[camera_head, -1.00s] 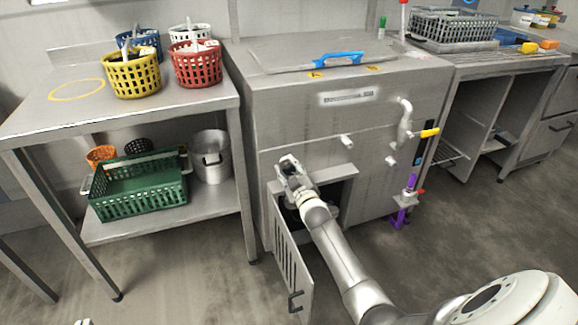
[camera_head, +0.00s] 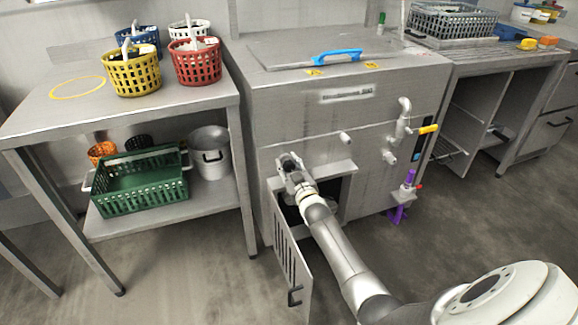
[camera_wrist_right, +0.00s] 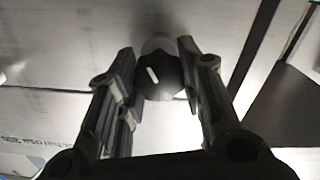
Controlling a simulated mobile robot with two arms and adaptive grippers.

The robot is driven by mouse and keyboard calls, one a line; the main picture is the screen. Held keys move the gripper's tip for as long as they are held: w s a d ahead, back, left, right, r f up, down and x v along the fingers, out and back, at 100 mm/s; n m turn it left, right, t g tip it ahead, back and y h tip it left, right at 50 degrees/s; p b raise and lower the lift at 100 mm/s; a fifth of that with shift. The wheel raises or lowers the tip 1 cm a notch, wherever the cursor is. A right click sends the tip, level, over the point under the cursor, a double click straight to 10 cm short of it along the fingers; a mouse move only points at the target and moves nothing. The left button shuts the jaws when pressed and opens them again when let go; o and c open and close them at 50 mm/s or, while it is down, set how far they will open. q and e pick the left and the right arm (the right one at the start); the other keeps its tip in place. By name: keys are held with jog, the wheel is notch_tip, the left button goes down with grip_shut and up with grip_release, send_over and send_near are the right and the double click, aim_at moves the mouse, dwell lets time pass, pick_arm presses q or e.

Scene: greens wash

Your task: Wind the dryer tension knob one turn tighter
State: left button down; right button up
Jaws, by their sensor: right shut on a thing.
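The steel washing machine (camera_head: 300,115) stands in the middle, with its louvred lower door (camera_head: 290,265) swung open. My right gripper (camera_head: 288,163) is at its front panel, just above the lower opening. In the right wrist view, the two fingers of my right gripper (camera_wrist_right: 157,62) are closed around a round dark knob (camera_wrist_right: 158,80) with a short white mark on its face. The mark leans from upper left to lower right. In the head view the knob is hidden by my gripper. My left gripper is out of view.
The open door hangs close to the left of my right forearm. A table with a yellow basket (camera_head: 132,75) and a red basket (camera_head: 196,65) stands at left, with a green crate (camera_head: 140,190) below. Taps and a yellow-handled lever (camera_head: 428,129) stick out at right.

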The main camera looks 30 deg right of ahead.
jog(key=shift+f, duration=0.15)
jog(key=o, duration=1)
jog(key=shift+o, duration=0.2)
jog(key=v, duration=1.2)
